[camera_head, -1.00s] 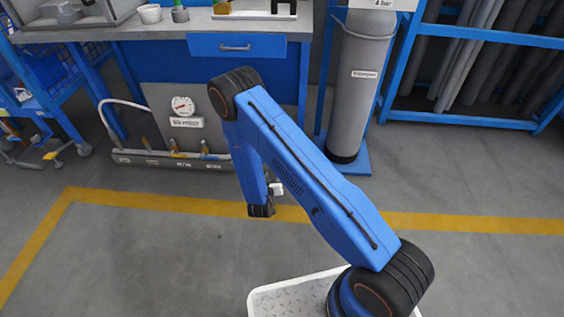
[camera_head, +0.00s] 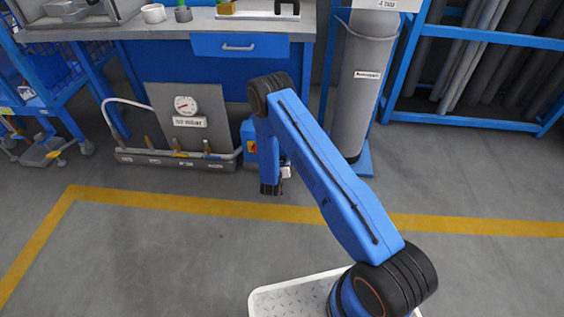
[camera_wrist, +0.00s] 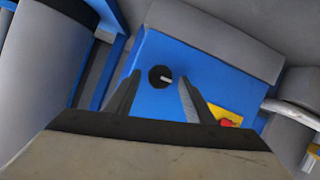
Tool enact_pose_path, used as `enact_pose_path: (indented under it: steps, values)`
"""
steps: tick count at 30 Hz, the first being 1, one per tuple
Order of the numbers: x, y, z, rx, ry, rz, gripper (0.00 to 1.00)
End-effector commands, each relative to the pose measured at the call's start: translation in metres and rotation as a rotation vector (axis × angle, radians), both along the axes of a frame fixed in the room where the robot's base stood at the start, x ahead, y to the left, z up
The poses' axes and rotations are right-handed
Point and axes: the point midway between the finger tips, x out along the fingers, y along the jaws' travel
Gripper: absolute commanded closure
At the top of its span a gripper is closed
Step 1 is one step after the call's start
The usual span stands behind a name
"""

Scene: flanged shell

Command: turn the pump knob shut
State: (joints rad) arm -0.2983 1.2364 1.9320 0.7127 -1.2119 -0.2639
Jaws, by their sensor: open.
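The pump is a blue box (camera_wrist: 200,62) with a grey top, seen in the wrist view. Its round black knob (camera_wrist: 155,76) sits on the front face, with a white pointer line lying nearly level toward the right. My gripper (camera_wrist: 160,84) is open and empty; its two dark fingers appear either side of the knob in the picture. The fingertips look short of the panel, but the exact gap is unclear. In the head view the pump (camera_head: 248,138) shows partly behind my arm; the knob and my fingers are hidden there.
A yellow plate with a red button (camera_wrist: 226,119) is right of the knob. A grey cylinder (camera_wrist: 38,75) stands at left in the wrist view. A gauge panel (camera_head: 188,118) with a low valve manifold (camera_head: 170,160) stands left of the pump, before the workbench (camera_head: 238,47). The near floor is open.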

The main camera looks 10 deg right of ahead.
Motion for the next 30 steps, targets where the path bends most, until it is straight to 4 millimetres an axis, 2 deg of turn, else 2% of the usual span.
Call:
enact_pose_path:
  steps: [4,13,14,18,19,30]
  values:
    - [0.0076,-0.0034,-0.0029,0.000,-0.001,-0.001,0.51]
    - [0.0090,-0.0041,-0.0037,0.000,-0.001,0.000,0.51]
    - [0.0089,-0.0040,-0.0036,0.000,-0.001,0.000,0.56]
    - [0.0089,-0.0040,-0.0036,0.000,-0.001,0.000,0.89]
    - [0.0088,-0.0040,-0.0036,0.000,-0.001,0.000,0.92]
    - [0.0086,-0.0052,-0.0033,0.047,-0.016,-0.001,0.92]
